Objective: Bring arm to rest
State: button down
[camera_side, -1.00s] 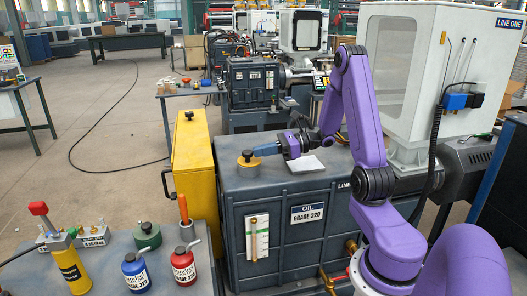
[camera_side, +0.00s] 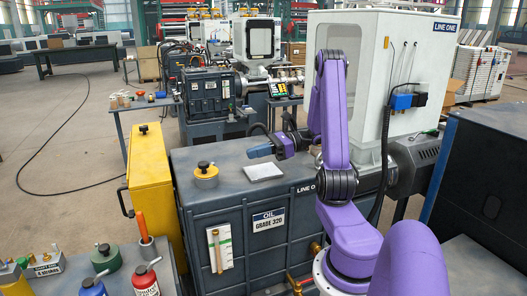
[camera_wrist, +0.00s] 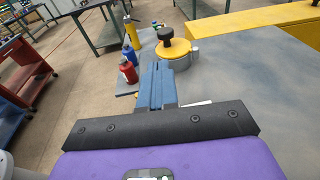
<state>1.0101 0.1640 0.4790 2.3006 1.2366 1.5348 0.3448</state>
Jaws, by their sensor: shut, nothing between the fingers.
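My gripper (camera_side: 257,151) is shut and empty. In the side view it is raised above the grey oil tank (camera_side: 285,205), to the right of the yellow filler cap (camera_side: 205,172) and apart from it. The cap has a black knob and sits on the tank top. A pale flat plate (camera_side: 263,172) lies on the tank below my gripper. In the wrist view the blue fingers (camera_wrist: 157,85) are together and point toward the yellow cap (camera_wrist: 173,49). The plate is mostly hidden there.
A yellow cabinet (camera_side: 152,190) stands left of the tank. Blue (camera_side: 93,287) and red (camera_side: 146,281) bottles and a green can (camera_side: 105,258) stand at the front left. A white machine housing (camera_side: 370,75) rises behind my arm. Air above the tank is free.

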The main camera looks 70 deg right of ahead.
jog(key=shift+v, duration=1.2)
jog(key=s+a+f+n+g+y, duration=0.1)
jog(key=a+n+g, duration=0.6)
jog(key=a, duration=0.3)
jog(key=s+a+f+n+g, duration=0.1)
jog(key=s+a+n+g, duration=0.1)
jog(key=a+n+g, duration=0.6)
jog(key=s+a+n+t+h, duration=0.1)
jog(key=s+a+n+h, duration=0.4)
jog(key=n, duration=0.7)
jog(key=s+a+n+t+h, duration=0.1)
jog(key=s+a+n+h, duration=0.5)
jog(key=n, duration=0.7)
jog(key=shift+s+a+f+n+t, duration=0.3)
jog(key=shift+a+f+t, duration=0.1)
jog(key=shift+a, duration=0.7)
